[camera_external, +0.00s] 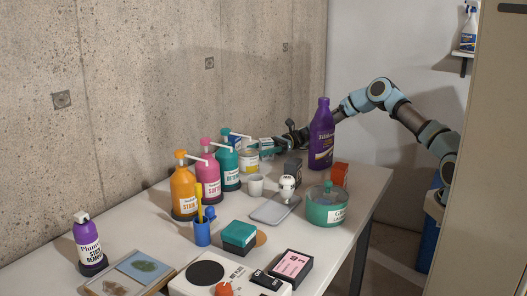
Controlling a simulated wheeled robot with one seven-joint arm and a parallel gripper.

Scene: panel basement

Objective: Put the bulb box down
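My arm (378,90) reaches in from the right, behind the tall purple bottle. My gripper (272,144) is above the far part of the table, near a can with a yellow band (249,160) and a teal pump bottle (229,172). It is small here and its fingers are not clear, so I cannot tell whether it is open or shut on something. A small dark box (293,167) shows just below and right of it; I cannot tell if this is the bulb box or if the gripper touches it. A white bulb-like object (287,187) is by the grey tray (268,213).
A purple bottle (321,138), an orange box (340,174) and a round teal container (327,206) stand to the right. Orange (184,190) and pink (208,178) pump bottles stand left. A white cup (256,185) is nearby. The table's front left (140,235) has bare room.

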